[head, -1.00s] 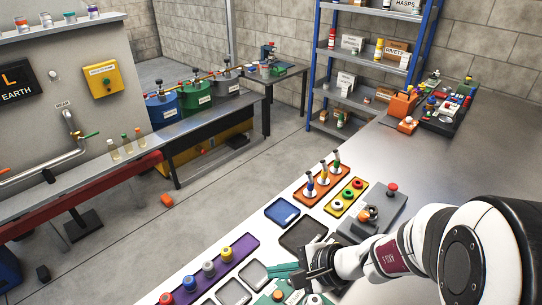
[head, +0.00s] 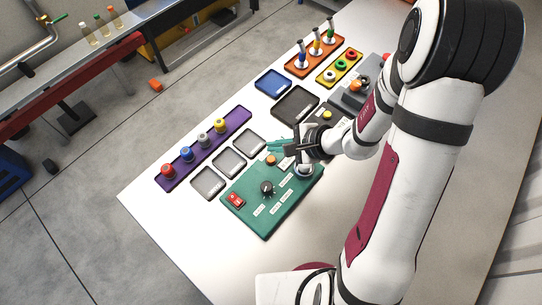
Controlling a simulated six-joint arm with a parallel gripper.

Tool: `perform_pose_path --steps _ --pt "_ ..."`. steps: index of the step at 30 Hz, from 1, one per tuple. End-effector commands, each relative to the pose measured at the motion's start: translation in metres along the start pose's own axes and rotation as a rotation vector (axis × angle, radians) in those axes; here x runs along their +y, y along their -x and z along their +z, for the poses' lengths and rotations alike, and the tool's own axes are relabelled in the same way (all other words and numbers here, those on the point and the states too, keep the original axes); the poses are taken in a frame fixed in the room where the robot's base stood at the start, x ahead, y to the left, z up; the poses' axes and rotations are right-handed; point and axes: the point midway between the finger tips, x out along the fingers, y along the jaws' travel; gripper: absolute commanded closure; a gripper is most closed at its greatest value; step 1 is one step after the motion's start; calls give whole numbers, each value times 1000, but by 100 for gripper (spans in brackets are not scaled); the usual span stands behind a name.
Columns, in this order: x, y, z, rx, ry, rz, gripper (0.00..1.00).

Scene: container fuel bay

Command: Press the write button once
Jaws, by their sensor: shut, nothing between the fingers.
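A green control panel (head: 240,215) lies on the white table. It carries a red switch (head: 236,200), a black knob (head: 267,188), an orange button (head: 271,160) and a pale round part (head: 303,171) partly under my wrist. Its white labels are too small to read, so I cannot tell which control is the write button.
Several grey trays (head: 230,163) lie left of the gripper, beside a purple tray (head: 241,120) with coloured knobs. A dark tray (head: 296,104), a blue tray (head: 273,83), an orange rack (head: 290,67) and a yellow tray (head: 333,72) lie beyond. The table's near left is bare.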

Motion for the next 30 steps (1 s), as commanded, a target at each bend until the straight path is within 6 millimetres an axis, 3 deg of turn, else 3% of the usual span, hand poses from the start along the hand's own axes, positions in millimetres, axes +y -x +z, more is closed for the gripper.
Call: perform_pose_path --steps 9,30 --pt "14 -19 -14 0 0 0 100" --pt "14 -20 -14 0 1 0 100"
